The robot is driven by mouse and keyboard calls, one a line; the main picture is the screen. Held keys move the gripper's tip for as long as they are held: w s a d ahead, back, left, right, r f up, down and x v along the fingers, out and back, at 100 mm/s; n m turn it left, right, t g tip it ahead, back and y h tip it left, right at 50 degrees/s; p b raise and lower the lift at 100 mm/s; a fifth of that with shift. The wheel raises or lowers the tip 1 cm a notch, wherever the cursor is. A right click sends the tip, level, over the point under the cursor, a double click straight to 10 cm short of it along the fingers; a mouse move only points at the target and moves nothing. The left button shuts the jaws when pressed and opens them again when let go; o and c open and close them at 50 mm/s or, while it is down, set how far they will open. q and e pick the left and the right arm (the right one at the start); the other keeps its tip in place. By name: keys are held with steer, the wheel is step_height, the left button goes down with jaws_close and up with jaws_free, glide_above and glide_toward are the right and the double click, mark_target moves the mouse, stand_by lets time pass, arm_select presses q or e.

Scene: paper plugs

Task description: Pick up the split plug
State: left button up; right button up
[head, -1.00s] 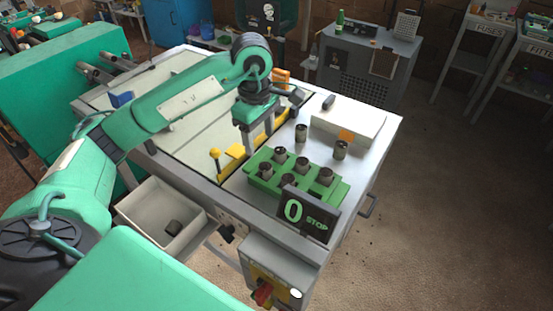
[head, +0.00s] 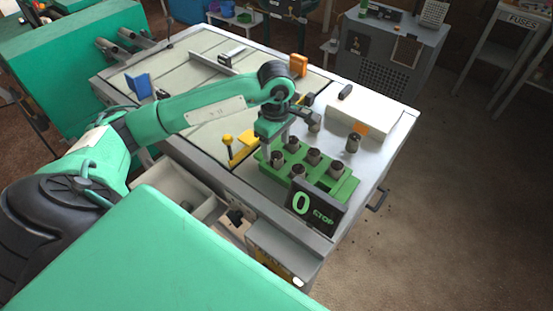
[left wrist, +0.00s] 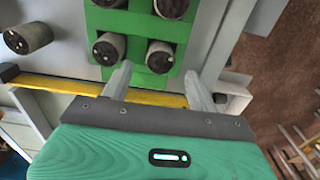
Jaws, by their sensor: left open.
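Several grey-brown paper plugs with dark ends stand in a green rack (head: 345,187); one is the near-left plug (head: 277,159). Two more stand outside the rack, one plug (head: 353,142) to the right and one (head: 314,124) behind, partly hidden. I cannot tell which plug is split. My left gripper (head: 277,148) points down over the rack's left end. In the left wrist view my left gripper (left wrist: 157,72) is open and empty, and two plugs, one on the left (left wrist: 108,49) and one in the middle (left wrist: 160,56), lie just beyond its fingertips. My right gripper is not in view.
A dark "0 STOP" sign (head: 314,205) stands at the rack's front. A white box (head: 380,120) lies behind. An open drawer bin (head: 170,180) juts out at the front left.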

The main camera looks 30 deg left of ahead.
mark_target(277, 155)
arm_select(q)
step_height(277, 155, down, 3)
steer(key=shift+d+f+p, duration=0.1)
steer(key=shift+p, duration=0.75)
steer(key=shift+f, duration=0.6)
steer(key=c, duration=1.1)
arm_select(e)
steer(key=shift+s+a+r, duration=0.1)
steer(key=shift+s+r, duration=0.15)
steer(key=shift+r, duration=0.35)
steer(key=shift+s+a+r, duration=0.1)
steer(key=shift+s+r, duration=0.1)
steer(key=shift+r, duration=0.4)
arm_select(q)
steer(key=shift+o, duration=0.2)
steer(key=shift+r, duration=0.1)
